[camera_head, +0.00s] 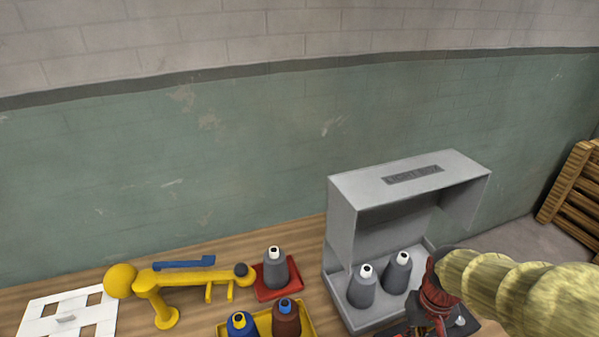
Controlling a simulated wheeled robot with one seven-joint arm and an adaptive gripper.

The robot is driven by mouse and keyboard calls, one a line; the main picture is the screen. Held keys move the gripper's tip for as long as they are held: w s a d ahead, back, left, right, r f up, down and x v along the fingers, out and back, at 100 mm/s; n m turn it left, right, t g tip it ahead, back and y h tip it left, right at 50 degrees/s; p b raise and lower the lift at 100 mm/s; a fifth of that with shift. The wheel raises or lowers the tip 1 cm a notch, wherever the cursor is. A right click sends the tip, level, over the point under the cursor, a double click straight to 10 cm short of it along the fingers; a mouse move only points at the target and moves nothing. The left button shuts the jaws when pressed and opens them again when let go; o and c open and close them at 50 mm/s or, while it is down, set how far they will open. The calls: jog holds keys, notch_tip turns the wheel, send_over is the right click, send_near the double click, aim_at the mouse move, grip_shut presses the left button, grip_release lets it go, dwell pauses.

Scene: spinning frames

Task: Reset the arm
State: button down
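My arm (515,290), tan and banded, reaches in from the right edge. It ends in a red and dark wrist with my gripper (432,327) below it, pointing down at the bottom edge of the view. The gripper is at the front right of the grey open-fronted box (343,220). Its fingers are small, dark and partly cut off, so I cannot tell whether they are open or shut, or whether anything is between them.
Two grey cones (362,290) (397,275) stand in the box. A red tray (266,292) holds a grey cone; a yellow tray (311,322) holds a blue and a brown cone. A yellow frame (190,278) and white slotted panel (70,312) lie left. Wooden pallets (572,190) stand far right.

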jog(key=s+a+r+t, duration=0.2)
jog(key=a+r+t, duration=0.1)
jog(key=r, duration=0.5)
jog(key=s+a+r+n+t+b, duration=0.1)
jog(key=s+a+r+t, duration=0.1)
jog(key=r, duration=0.6)
jog(key=shift+s+a+r+t, duration=0.2)
jog(key=shift+s+a+t, duration=0.25)
jog(key=shift+a, duration=0.7)
jog(key=shift+d, duration=0.1)
